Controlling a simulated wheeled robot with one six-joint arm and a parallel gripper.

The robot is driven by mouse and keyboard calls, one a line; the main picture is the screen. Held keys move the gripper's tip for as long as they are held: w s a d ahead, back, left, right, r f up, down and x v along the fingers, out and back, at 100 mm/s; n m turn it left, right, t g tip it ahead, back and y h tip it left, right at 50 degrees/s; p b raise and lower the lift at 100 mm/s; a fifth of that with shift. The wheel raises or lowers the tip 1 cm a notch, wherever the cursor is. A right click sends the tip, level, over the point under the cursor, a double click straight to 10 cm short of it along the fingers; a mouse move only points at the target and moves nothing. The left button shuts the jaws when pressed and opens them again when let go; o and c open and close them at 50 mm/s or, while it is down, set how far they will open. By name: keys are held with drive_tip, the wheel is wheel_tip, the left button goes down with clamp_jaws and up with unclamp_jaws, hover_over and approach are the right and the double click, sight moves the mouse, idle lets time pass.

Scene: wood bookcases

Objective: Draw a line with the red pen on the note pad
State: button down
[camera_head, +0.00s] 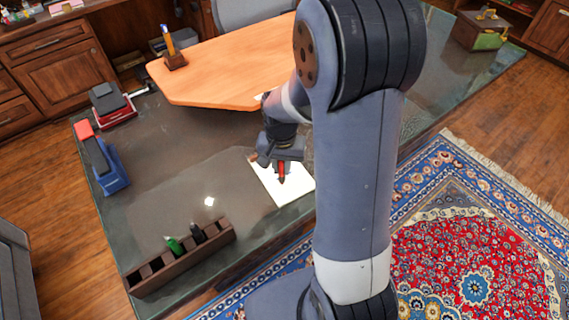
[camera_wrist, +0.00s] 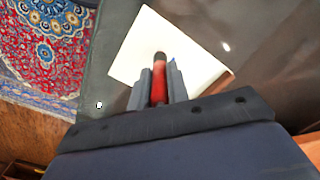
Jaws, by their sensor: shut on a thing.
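The red pen (camera_head: 281,170) is held in my gripper (camera_head: 279,163), over the white note pad (camera_head: 291,191) on the dark glossy desk. In the wrist view, the red pen (camera_wrist: 159,84) sits between the two fingers of my gripper (camera_wrist: 160,82), with its dark end pointing away over the note pad (camera_wrist: 143,50). I cannot tell whether the pen touches the paper. No drawn line can be made out on the visible part of the pad. My arm hides part of the desk to the right of the pad.
A dark pen rack (camera_head: 181,262) with a green pen (camera_head: 174,245) and a black pen (camera_head: 197,232) lies at the front edge. A blue and red stapler-like object (camera_head: 103,160) is at the left.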

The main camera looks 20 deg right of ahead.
drive_tip(key=shift+a, duration=0.25)
drive_tip(key=shift+r+p, duration=3.2)
drive_tip(key=shift+r, duration=0.9)
drive_tip(key=shift+f, duration=0.15)
wheel_tip(320, 180, down, 7)
drive_tip(key=b, duration=0.5)
drive_tip(key=shift+b, duration=0.3)
drive_tip(key=shift+f+b, duration=0.45)
drive_tip(key=shift+d, duration=0.15)
drive_tip(key=shift+w+d, duration=0.1)
drive_tip(key=shift+d, duration=0.5)
